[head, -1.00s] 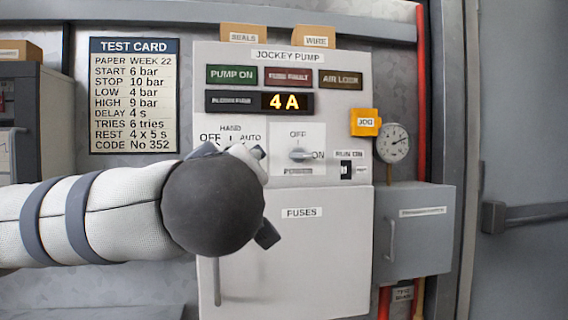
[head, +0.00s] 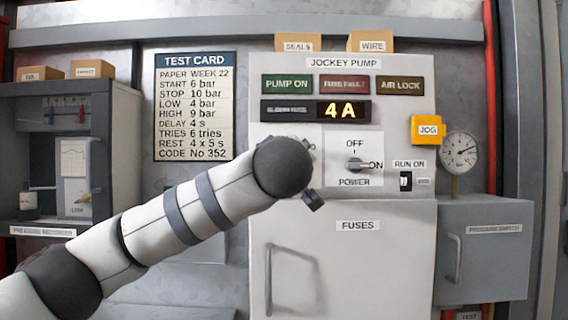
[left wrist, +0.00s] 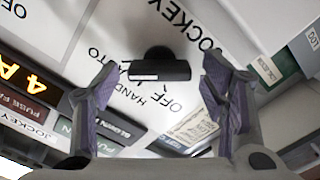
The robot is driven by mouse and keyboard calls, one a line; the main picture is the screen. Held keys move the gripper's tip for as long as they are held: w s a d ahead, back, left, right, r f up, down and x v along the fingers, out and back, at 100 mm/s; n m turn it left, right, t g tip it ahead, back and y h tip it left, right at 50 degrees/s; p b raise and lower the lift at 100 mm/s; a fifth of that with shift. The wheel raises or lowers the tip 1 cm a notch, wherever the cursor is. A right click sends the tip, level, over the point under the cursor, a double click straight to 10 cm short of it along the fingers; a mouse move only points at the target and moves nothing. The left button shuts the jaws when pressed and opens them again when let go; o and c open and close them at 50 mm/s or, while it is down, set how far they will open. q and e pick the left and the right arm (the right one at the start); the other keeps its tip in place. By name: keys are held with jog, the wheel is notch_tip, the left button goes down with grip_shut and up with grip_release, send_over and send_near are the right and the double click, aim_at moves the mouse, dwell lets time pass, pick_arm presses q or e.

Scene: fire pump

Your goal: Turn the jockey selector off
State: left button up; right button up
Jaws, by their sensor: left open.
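The jockey selector (left wrist: 160,65) is a black bar knob with a white mark on its left half, amid HAND, OFF and AUTO lettering in the left wrist view. I cannot tell surely which position it points to. My left gripper (left wrist: 162,90) is open, one finger on each side of the knob in the picture, with gaps to both. No touch shows. In the head view my left wrist covers the selector, and only bits of the gripper show around it. My right gripper is not in view.
The power switch (head: 357,164), with its handle toward ON, is right of my wrist on the jockey pump panel (head: 400,225). A run-on switch (head: 405,181), an orange jog box (head: 427,129) and a gauge (head: 459,152) are farther right. The display (head: 343,111) reads 4 A.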

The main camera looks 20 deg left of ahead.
pick_arm(q)
jog(key=c, duration=1.1)
jog(key=shift+c, duration=0.2)
jog(key=shift+r, duration=0.1)
jog(key=n, duration=1.9)
jog(key=shift+f+n, duration=0.3)
jog(key=shift+f, duration=0.1)
